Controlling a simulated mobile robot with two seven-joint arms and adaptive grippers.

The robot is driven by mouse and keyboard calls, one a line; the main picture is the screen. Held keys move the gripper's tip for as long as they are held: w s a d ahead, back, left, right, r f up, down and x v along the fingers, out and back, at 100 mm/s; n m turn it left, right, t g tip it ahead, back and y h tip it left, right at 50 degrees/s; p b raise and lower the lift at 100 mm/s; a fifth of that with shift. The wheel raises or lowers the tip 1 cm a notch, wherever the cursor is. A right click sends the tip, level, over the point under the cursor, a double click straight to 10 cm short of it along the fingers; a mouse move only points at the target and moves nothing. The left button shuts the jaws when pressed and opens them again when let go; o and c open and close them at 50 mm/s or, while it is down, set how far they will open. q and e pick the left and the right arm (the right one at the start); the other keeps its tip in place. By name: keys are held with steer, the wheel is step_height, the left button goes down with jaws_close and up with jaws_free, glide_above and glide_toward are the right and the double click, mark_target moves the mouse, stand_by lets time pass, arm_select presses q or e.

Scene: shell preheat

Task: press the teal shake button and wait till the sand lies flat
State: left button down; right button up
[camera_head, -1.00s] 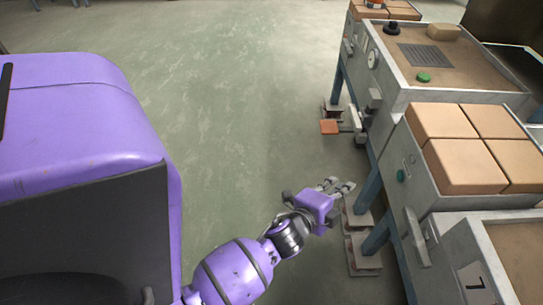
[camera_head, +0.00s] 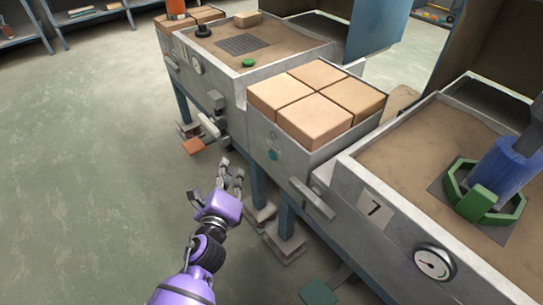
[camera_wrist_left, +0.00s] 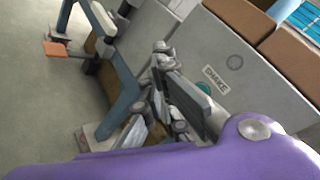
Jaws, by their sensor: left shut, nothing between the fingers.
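The teal shake button (camera_head: 273,155) is on the front of the grey box between the two sand trays, under several tan blocks. In the left wrist view, a bit of the teal button (camera_wrist_left: 203,88) shows behind my fingers, below a "SHAKE" label (camera_wrist_left: 216,79). My left gripper (camera_head: 231,173) is shut and empty, left of the button and apart from the box front. Its fingers (camera_wrist_left: 163,72) point toward the grey panel. Sand (camera_head: 415,150) fills the tray marked 7, around a green ring and blue cylinder. More sand (camera_head: 290,45) lies in the far tray. My right gripper is out of view.
Tan blocks (camera_head: 315,100) cover the box top. A grey handle (camera_head: 312,199) juts out right of the button. A gauge (camera_head: 434,263) is on the near tray's front. An orange pedal (camera_head: 192,146) sticks out low. The floor (camera_head: 90,180) on the left is clear.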

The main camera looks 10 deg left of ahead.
mark_target(272, 156)
arm_select(q)
steer(key=w+d+b, duration=0.1)
steer(key=w+d, duration=0.4)
steer(key=w, duration=0.1)
steer(key=shift+w+b, duration=0.3)
steer(key=shift+d, duration=0.1)
stand_by(1.2)
steer(key=shift+w+d, duration=0.25)
steer(key=shift+w, duration=0.1)
steer(key=shift+w+d, duration=0.25)
steer(key=shift+w, duration=0.05)
stand_by(1.0)
steer(key=shift+s+a, duration=0.5)
steer(key=shift+s, duration=0.15)
